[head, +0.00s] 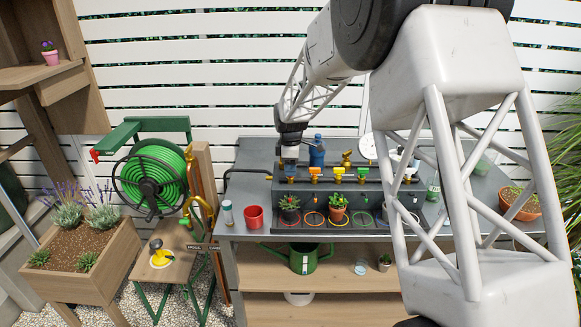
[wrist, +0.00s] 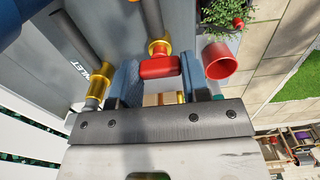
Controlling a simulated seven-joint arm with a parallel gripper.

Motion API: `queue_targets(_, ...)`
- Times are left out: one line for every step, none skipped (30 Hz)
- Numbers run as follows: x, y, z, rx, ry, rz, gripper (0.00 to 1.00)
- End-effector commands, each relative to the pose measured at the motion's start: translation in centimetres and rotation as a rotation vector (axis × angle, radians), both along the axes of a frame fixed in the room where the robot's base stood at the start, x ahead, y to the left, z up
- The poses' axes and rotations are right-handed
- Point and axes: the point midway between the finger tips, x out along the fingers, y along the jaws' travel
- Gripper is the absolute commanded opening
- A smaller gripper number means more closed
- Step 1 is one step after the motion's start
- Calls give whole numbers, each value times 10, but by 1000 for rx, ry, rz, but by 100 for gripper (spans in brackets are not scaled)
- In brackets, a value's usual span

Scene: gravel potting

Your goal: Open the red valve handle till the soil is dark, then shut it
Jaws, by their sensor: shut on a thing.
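My gripper (head: 289,163) is over the left end of the dark valve manifold (head: 390,188). In the wrist view its two blue-grey fingers (wrist: 159,84) stand on either side of the red valve handle (wrist: 158,67), shut on it. The handle lies crosswise between them, in front of a brass fitting (wrist: 158,47). In the head view my gripper hides most of this valve. Below it stands a dark pot (head: 290,216) with a red-flowered plant (head: 289,202). Its soil is too small in the head view to tell its shade.
Orange (head: 314,170), yellow (head: 339,171) and green (head: 363,171) handles sit to the right. A terracotta pot (head: 338,214) stands below the yellow one. A red cup (head: 254,217) and a blue bottle (head: 317,152) are nearby. A green watering can (head: 303,258) is on the lower shelf.

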Motion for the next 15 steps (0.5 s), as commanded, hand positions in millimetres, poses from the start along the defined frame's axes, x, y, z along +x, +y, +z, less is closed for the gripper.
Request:
queue_targets(0,0,0,0,0,-10,19)
queue_targets(0,0,0,0,0,-18,19)
queue_targets(0,0,0,0,0,-32,19)
queue_targets(0,0,0,0,0,-43,19)
queue_targets(0,0,0,0,0,-55,19)
queue_targets(0,0,-1,0,1,-75,19)
queue_targets(0,0,-1,0,1,-90,19)
queue_targets(0,0,-1,0,1,-108,19)
queue_targets(0,0,-1,0,1,-133,19)
queue_targets(0,0,-1,0,1,-153,19)
queue_targets(0,0,-1,0,1,-175,19)
queue_targets(0,0,-1,0,1,-206,19)
queue_targets(0,0,-1,0,1,-229,19)
queue_targets(0,0,-1,0,1,-254,19)
queue_targets(0,0,0,0,0,-289,19)
